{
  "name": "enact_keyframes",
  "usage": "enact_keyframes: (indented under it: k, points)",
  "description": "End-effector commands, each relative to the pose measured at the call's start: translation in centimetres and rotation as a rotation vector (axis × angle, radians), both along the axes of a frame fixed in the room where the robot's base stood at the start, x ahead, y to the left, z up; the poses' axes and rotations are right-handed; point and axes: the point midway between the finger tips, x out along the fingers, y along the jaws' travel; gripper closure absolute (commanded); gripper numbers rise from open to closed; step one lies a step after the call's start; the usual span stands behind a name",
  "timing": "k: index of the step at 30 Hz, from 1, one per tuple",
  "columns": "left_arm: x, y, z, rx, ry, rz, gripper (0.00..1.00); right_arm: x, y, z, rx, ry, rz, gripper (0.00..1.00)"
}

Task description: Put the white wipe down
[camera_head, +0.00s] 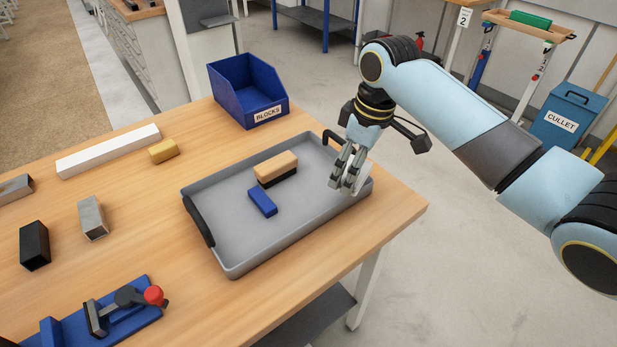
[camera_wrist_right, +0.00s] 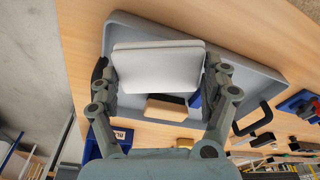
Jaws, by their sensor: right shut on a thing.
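The white wipe (camera_wrist_right: 158,70) is a pale folded pad, held between the fingers of my right gripper (camera_wrist_right: 160,88) in the wrist view. In the head view my right gripper (camera_head: 346,184) points down at the right end of the grey tray (camera_head: 228,225). A white edge of the wipe (camera_head: 363,178) shows beside its fingers, over the tray's right end. I cannot tell whether the wipe touches the tray floor. My left gripper is not in view.
The tray also holds a tan-and-black block (camera_head: 276,166) and a blue block (camera_head: 262,201). A blue BLOCKS bin (camera_head: 240,92) stands behind it. Metal, black, white and yellow pieces lie to the left, with a blue clamp fixture (camera_head: 130,318) at front left.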

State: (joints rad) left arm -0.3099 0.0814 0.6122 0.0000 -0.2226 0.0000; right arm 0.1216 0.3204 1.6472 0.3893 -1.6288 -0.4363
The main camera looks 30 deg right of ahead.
Motion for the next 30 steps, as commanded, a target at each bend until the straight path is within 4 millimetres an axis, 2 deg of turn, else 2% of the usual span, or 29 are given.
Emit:
enact_keyframes:
  k: [3, 9, 14, 18, 21, 30]
  points:
    - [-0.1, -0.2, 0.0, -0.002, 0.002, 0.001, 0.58, 2.7, 1.5, -1.7, 0.005, -0.001, -0.001, 0.41]
    - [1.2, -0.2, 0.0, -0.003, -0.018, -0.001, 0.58, 5.4, 2.8, -3.6, 0.000, 0.000, 0.001, 0.41]
    - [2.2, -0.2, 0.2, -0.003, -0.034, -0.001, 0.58, 5.8, 3.0, -4.7, -0.001, 0.003, 0.002, 0.41]
    - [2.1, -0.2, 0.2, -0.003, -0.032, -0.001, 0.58, 5.7, 3.0, -6.9, 0.000, 0.002, 0.001, 0.41]
    - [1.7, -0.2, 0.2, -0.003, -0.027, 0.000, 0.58, 5.7, 3.0, -7.8, -0.002, 0.000, 0.002, 0.41]
    - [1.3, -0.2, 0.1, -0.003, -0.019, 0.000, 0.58, 5.8, 3.0, -8.0, -0.002, -0.001, 0.002, 0.41]
